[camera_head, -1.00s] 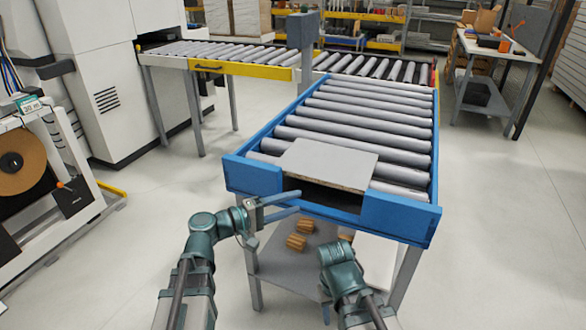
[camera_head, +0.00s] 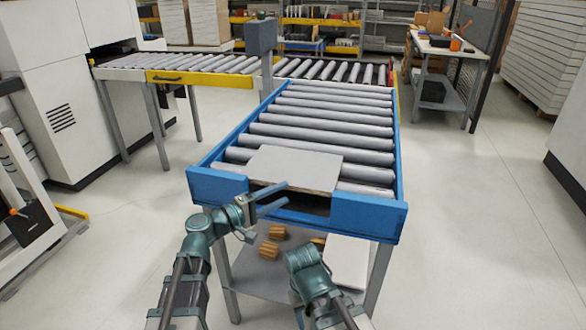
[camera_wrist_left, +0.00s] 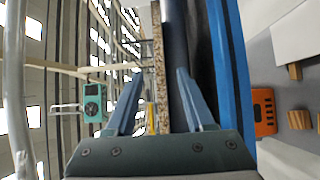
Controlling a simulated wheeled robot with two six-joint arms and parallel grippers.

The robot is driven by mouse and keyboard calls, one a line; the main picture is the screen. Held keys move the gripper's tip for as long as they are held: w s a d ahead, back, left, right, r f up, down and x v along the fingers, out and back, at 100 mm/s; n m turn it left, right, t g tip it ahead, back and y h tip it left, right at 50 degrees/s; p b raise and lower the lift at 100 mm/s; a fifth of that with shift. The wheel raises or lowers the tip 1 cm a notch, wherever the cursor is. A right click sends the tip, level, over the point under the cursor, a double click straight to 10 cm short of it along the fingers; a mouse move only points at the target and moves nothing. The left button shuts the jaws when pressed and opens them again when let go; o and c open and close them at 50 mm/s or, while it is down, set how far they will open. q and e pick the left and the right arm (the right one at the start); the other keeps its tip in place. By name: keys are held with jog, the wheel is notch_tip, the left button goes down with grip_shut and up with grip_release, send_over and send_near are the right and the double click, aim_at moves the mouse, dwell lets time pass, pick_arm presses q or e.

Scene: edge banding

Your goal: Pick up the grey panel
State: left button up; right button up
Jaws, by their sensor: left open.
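The grey panel (camera_head: 293,168) lies flat on the rollers at the front end of the blue-framed table, its front edge over the gap in the blue end plate. My left gripper (camera_head: 287,192) is open at that front edge, fingers pointing right. In the left wrist view the panel's speckled edge (camera_wrist_left: 160,65) runs between the two open fingertips (camera_wrist_left: 160,76), with a visible gap on each side. My right arm is low in front of the table; its fingers do not show.
The blue frame (camera_head: 368,216) borders the gap in front of the panel. Wooden blocks (camera_head: 270,249) and a white board (camera_head: 347,262) lie on the lower shelf. Another roller conveyor (camera_head: 190,68) runs behind. The floor to the right is open.

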aim_at(292, 188)
pick_arm(q)
jog(key=x, duration=0.5)
jog(key=shift+w, duration=0.25)
grip_shut()
dwell(1.3)
